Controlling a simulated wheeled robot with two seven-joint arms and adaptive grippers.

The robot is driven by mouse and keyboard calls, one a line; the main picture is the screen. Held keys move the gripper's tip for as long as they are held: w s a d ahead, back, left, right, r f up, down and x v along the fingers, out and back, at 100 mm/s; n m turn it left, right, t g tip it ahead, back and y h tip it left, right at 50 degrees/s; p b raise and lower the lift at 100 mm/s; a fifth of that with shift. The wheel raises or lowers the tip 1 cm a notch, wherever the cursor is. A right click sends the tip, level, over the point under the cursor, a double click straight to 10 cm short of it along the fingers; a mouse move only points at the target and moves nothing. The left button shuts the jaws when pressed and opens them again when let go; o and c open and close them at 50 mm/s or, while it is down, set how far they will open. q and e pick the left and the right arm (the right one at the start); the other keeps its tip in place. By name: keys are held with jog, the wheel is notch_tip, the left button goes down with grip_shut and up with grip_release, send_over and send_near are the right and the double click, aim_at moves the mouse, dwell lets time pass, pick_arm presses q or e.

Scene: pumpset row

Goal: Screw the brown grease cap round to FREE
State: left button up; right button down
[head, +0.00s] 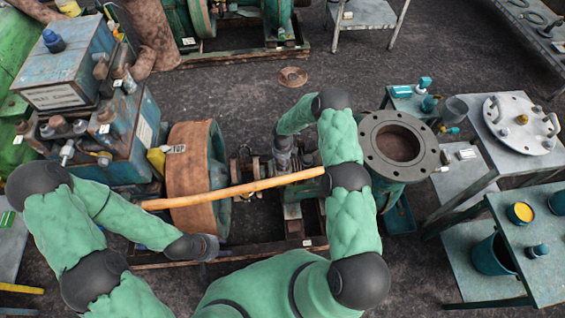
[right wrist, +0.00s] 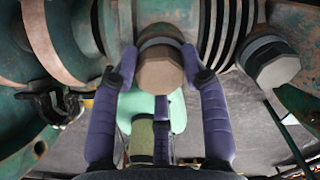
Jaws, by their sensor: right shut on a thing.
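The brown grease cap (right wrist: 160,72), with a faceted end, sits in the middle of the right wrist view on green machinery. My right gripper (right wrist: 158,58) has its two purple fingers on either side of the cap and is shut on it. In the head view my right gripper (head: 284,152) reaches down over the middle of the pump set, and the cap cannot be made out there. No FREE marking is readable. My left gripper (head: 205,247) is low, beside the big brown wheel, and its fingers cannot be made out.
A second hex-headed cap (right wrist: 275,64) sits to the right. A long wooden pole (head: 235,190) crosses the pump set in front of the brown wheel (head: 190,165). A round dark flange (head: 398,145) and side tables (head: 530,225) stand right. Floor behind is mostly clear.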

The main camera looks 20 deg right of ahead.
jog(key=shift+s+a+f, duration=0.35)
jog(key=shift+s+f, duration=0.05)
jog(key=shift+s, duration=0.2)
jog(key=c, duration=0.6)
grip_release()
jog(key=shift+w+d+r, duration=0.2)
jog(key=shift+w, duration=0.05)
jog(key=shift+w+r, duration=0.1)
jog(key=shift+r, duration=0.15)
jog(key=shift+s+a+r, duration=0.1)
jog(key=shift+s+r, duration=0.1)
jog(key=shift+r, duration=1.65)
jog(key=shift+s+a+r, duration=0.1)
jog(key=shift+s+r, duration=0.1)
jog(key=shift+r, duration=1.65)
